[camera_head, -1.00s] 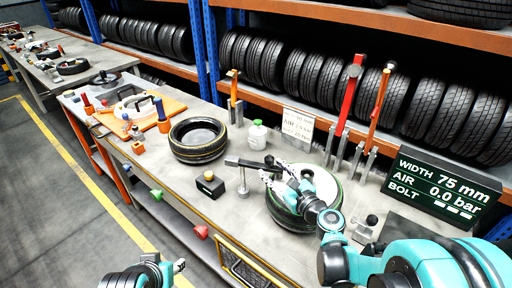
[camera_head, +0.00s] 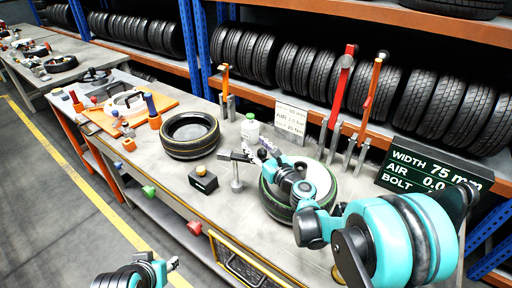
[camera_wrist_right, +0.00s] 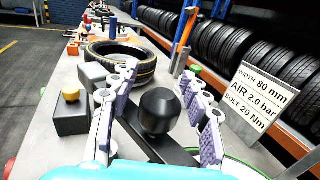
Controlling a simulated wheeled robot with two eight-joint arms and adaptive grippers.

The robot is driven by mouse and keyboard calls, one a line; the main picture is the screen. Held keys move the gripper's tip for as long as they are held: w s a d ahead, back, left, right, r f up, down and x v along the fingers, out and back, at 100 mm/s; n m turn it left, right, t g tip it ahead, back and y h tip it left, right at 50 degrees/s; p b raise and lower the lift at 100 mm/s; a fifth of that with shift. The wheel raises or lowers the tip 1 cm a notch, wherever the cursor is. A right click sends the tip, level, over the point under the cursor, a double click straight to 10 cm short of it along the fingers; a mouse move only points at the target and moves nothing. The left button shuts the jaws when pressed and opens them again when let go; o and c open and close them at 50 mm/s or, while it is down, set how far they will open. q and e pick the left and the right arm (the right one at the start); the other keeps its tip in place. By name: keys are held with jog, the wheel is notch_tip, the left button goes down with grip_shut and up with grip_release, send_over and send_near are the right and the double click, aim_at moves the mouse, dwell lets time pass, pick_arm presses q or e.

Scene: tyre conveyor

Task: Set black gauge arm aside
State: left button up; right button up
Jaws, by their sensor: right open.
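The black gauge arm (camera_head: 238,157) is a dark flat bar on a metal post beside the tyre (camera_head: 273,205) at the bench's right part. In the right wrist view its bar (camera_wrist_right: 150,140) runs between my fingers, with a round black knob (camera_wrist_right: 160,110) on top. My right gripper (camera_head: 262,149) is open at the bar's end; its padded fingers (camera_wrist_right: 160,76) stand on either side of the knob with gaps. My left gripper (camera_head: 172,264) is low at the front, off the bench; its jaw opening is too small to tell.
A loose tyre (camera_head: 190,135) lies left of the gauge post. A black box with a yellow button (camera_head: 203,180) stands near the front edge. A white-green bottle (camera_head: 250,128), a spec card (camera_head: 291,119) and upright tools (camera_head: 342,90) stand behind. A display (camera_head: 425,172) is at right.

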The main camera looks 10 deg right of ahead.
jog(key=shift+c, duration=0.4)
grip_shut()
jog(key=shift+w+a+n+g+y, duration=0.1)
jog(key=shift+w+n+g+y, duration=0.45)
jog(key=shift+n+y, duration=0.35)
jog(key=shift+w+n+g+y, duration=0.4)
jog(key=shift+n+g+y, duration=0.2)
jog(key=shift+y, duration=0.5)
jog(key=shift+o, duration=0.4)
grip_release()
